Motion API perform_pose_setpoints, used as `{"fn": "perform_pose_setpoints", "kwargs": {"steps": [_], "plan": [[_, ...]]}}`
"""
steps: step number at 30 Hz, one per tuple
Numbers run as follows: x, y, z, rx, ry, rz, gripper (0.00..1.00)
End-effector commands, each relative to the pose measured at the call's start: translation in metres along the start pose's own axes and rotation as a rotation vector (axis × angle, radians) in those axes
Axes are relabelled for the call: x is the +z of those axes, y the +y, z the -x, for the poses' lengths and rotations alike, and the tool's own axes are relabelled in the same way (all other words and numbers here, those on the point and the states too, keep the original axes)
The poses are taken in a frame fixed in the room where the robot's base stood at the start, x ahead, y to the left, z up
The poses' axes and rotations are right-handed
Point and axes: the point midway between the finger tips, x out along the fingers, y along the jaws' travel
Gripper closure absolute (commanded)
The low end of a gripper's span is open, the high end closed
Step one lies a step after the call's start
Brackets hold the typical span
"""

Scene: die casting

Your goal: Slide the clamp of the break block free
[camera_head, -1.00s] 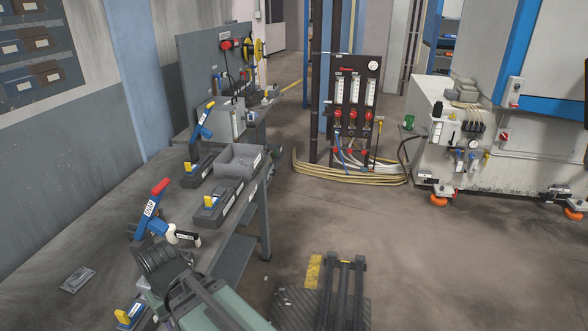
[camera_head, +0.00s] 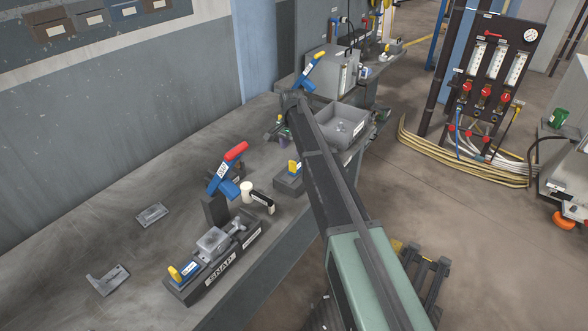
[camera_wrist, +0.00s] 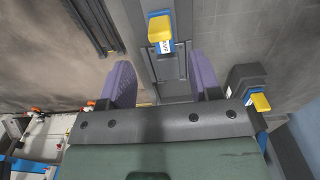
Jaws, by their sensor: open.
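A dark block lettered SNAP (camera_head: 235,255) sits at the bench's near edge in the head view. It carries a grey casting (camera_head: 212,242) and a blue clamp with a yellow knob (camera_head: 183,271) at its left end. My gripper (camera_wrist: 162,80) is open and empty. In the wrist view, a dark block (camera_wrist: 168,68) with a blue, yellow-knobbed clamp (camera_wrist: 160,29) shows between and beyond the purple fingers. A second yellow-knobbed clamp (camera_wrist: 259,101) is outside the right finger. In the head view my arm hides most of the far block.
A red-handled blue lever (camera_head: 225,172) and a white-headed mallet (camera_head: 255,196) stand behind the SNAP block. Another yellow-knobbed block (camera_head: 290,178) is beside my arm. A grey bin (camera_head: 338,125) lies right of the arm. Two loose metal pieces (camera_head: 152,214) (camera_head: 108,279) lie at left.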

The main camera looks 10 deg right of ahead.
Motion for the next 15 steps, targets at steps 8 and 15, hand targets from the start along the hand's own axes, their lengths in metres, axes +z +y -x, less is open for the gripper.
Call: {"fn": "perform_pose_setpoints", "kwargs": {"steps": [8, 15], "plan": [[0.000, 0.000, -0.074, 0.000, 0.000, 0.001, 0.43], [0.000, 0.000, -0.098, 0.000, 0.000, 0.002, 0.43]]}}
